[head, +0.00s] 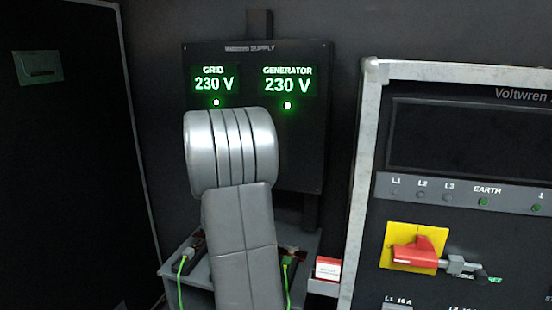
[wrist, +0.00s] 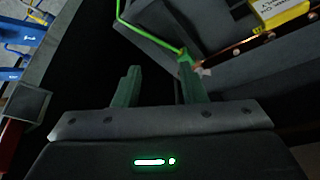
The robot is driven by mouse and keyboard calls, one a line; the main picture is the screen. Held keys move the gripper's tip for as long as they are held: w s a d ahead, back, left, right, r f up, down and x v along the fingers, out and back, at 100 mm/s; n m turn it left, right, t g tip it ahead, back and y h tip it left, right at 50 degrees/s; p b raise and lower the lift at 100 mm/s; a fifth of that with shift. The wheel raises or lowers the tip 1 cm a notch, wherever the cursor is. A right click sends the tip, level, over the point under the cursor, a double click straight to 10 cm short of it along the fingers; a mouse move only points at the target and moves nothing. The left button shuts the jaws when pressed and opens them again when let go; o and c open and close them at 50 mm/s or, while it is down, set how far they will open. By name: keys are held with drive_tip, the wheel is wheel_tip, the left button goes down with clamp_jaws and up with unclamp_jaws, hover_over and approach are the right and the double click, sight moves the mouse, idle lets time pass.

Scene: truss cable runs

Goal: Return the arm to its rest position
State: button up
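My arm (head: 238,220) stands up in front of the supply panel in the head view, and its gripper is hidden there. In the wrist view my gripper (wrist: 160,78) has two green fingers standing apart with only dark space between them. A green cable (wrist: 148,36) runs down to a green clamp (wrist: 187,60) just beyond the right fingertip. I cannot tell whether that fingertip touches the clamp. The clamp is close to a copper bar (wrist: 232,48).
The supply panel (head: 310,140) reads 230 V for grid and generator. A cabinet with a red rotary switch (head: 418,250) stands at right. A grey shelf (head: 180,270) with green cables is behind my arm. A yellow label (wrist: 283,14) and blue connectors (wrist: 22,30) show in the wrist view.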

wheel_tip(320, 180, down, 6)
drive_tip(key=d+n+t+y+p, duration=0.1)
drive_tip(key=d+n+y+p, duration=0.1)
drive_tip(key=n, duration=0.6)
drive_tip(key=shift+s+d+y+p, duration=0.25)
drive_tip(key=shift+y+p, duration=0.25)
drive_tip(key=shift+p, duration=0.5)
drive_tip(key=shift+t, duration=0.3)
